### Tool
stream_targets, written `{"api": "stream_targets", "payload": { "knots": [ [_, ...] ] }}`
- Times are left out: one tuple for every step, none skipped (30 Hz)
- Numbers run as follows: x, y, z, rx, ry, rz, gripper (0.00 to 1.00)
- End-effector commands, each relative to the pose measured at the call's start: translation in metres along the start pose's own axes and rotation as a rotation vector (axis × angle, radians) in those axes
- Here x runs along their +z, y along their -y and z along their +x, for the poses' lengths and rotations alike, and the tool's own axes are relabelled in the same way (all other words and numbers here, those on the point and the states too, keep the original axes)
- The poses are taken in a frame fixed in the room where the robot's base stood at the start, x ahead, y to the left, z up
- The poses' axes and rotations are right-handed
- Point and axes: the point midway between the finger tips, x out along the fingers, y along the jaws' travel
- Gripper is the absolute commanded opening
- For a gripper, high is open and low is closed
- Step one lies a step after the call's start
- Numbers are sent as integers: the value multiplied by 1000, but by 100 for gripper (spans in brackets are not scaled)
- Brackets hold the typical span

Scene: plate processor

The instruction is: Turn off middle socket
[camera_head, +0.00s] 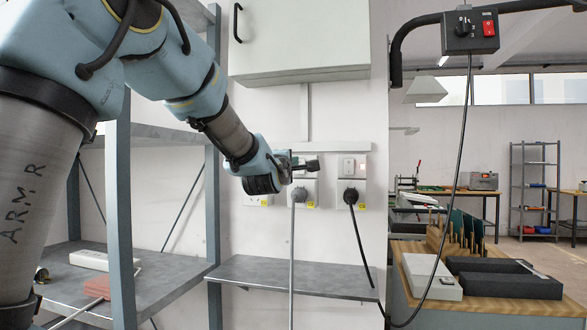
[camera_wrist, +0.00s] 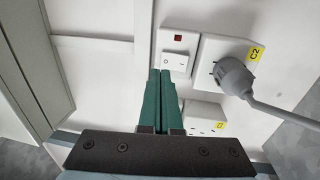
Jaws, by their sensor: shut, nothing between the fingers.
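The middle socket, labelled C2 (camera_wrist: 222,72), has a grey plug (camera_wrist: 236,76) in it, and the plug also shows in the head view (camera_head: 299,195). Its white rocker switch (camera_wrist: 178,62), with a dark red indicator, is beside it in the wrist view and above it on the wall. In the head view my gripper covers most of this switch. My gripper (camera_wrist: 161,73) is shut and empty, its green fingers together. The tips overlap the switch plate's lower edge in the wrist view; I cannot tell whether they touch it.
The left socket C1 (camera_wrist: 203,122) has no plug and is partly behind my fingers. The right socket holds a black plug (camera_head: 350,196), with its own switch (camera_head: 352,167) above. A white cabinet (camera_head: 300,45) hangs above and a grey shelf (camera_head: 295,277) lies below.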

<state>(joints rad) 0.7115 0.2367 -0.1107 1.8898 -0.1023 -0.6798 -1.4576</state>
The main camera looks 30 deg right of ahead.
Motion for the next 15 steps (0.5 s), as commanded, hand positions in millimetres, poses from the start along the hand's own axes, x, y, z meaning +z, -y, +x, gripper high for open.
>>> {"api": "stream_targets", "payload": {
  "knots": [
    [0, -1, -6, 3, -1, 1, 0],
    [0, -1, -10, 3, -1, 1, 0],
    [0, -3, -14, 4, -1, 1, 0],
    [0, -4, -18, 4, -1, 1, 0],
    [0, -5, -22, 4, 0, 1, 0],
    [0, -6, -27, 5, 0, 1, 0],
    [0, -7, -32, 5, -1, 1, 0],
    [0, -8, -36, 5, -1, 1, 0],
    [0, -9, -42, 4, 0, 1, 0],
    [0, -11, -47, 5, -1, 1, 0],
    [0, -12, -52, 4, -1, 1, 0],
    [0, -13, -58, 5, -1, 1, 0],
    [0, -14, -62, 5, -1, 1, 0],
    [0, -16, -65, 5, -1, 1, 0],
    [0, -17, -69, 4, -1, 1, 0]
  ]
}}
